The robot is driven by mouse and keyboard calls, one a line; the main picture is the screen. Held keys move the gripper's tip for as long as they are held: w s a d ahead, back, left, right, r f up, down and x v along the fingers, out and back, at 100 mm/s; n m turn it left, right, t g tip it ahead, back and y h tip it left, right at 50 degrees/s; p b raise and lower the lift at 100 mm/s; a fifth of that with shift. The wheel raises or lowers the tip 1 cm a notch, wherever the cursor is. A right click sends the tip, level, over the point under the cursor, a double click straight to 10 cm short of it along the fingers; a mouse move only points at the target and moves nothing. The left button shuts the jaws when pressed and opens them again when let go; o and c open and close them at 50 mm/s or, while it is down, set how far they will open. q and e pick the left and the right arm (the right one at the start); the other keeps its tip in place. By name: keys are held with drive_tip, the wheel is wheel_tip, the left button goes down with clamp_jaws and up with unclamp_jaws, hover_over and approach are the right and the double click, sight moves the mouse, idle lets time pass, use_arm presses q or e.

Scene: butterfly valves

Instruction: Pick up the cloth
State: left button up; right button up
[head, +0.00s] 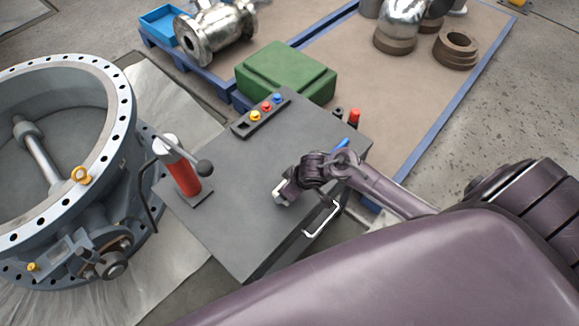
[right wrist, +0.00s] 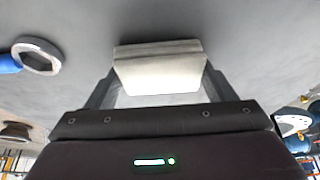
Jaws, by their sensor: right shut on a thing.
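A small white folded cloth (right wrist: 158,72) sits between the two fingers of my right gripper (right wrist: 160,84) in the right wrist view. The fingers are shut on its two sides. In the head view the cloth (head: 279,198) shows as a small pale patch at the tip of my right gripper (head: 284,192), over the grey cabinet top (head: 235,225). I cannot tell whether the cloth still touches the top. My left gripper is not in view.
A red hand pump (head: 185,175) with a lever stands left on the cabinet top. A button strip (head: 262,115) lies at the back. A blue-handled ring wrench (right wrist: 38,56) is nearby. A large flanged valve (head: 118,120) stands left. The cabinet's front centre is clear.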

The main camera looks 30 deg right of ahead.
wheel_tip(320, 180, up, 20)
drive_tip(key=p, duration=0.7)
drive_tip(key=shift+f+p, duration=0.15)
drive_tip(key=shift+p, duration=0.15)
